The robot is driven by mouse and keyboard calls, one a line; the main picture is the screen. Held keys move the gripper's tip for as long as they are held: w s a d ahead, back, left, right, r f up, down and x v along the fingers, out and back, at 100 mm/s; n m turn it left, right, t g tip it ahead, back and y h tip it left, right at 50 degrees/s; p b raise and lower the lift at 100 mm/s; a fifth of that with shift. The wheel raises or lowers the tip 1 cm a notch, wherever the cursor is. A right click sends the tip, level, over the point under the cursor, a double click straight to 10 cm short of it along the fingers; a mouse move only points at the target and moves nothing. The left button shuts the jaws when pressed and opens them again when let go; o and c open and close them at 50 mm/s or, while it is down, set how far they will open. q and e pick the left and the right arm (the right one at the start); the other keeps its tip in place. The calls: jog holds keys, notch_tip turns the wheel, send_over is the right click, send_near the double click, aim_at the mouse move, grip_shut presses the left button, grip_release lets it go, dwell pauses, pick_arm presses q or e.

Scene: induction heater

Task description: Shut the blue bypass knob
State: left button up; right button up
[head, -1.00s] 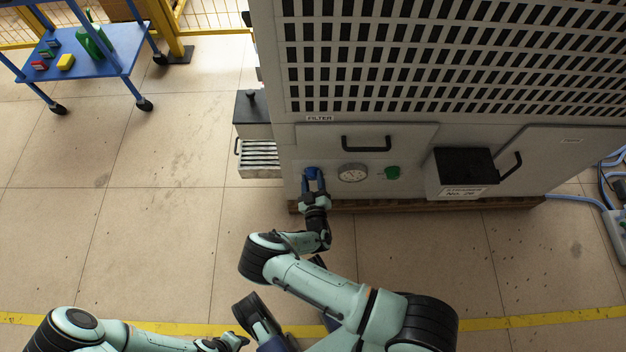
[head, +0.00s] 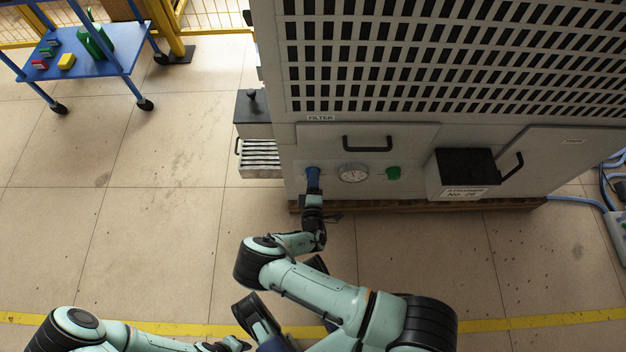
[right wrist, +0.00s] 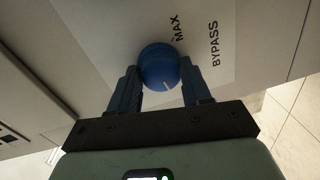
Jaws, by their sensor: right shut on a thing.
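The blue bypass knob (right wrist: 158,66) is round, with a short white mark near its lower edge, on a pale plate lettered MAX and BYPASS in the right wrist view. My right gripper (right wrist: 160,82) is shut on it, one finger on each side. In the head view my right gripper (head: 313,180) is at the lower left of the machine front and mostly hides the knob. My left gripper (head: 232,345) is at the bottom edge of the head view, small and partly cut off, away from the machine.
Right of the knob are a round gauge (head: 353,173) and a green knob (head: 393,173). A handled filter door (head: 400,135) is above them, and a black-topped box (head: 467,167) juts out further right. A blue cart (head: 85,70) stands upper left. The left floor is clear.

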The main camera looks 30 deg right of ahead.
jog(key=n+h, duration=0.1)
jog(key=n, duration=0.5)
jog(key=shift+w, duration=0.1)
jog(key=shift+n, duration=0.3)
dwell(0.4)
jog(key=o, duration=1.1)
jog(key=shift+c, duration=0.2)
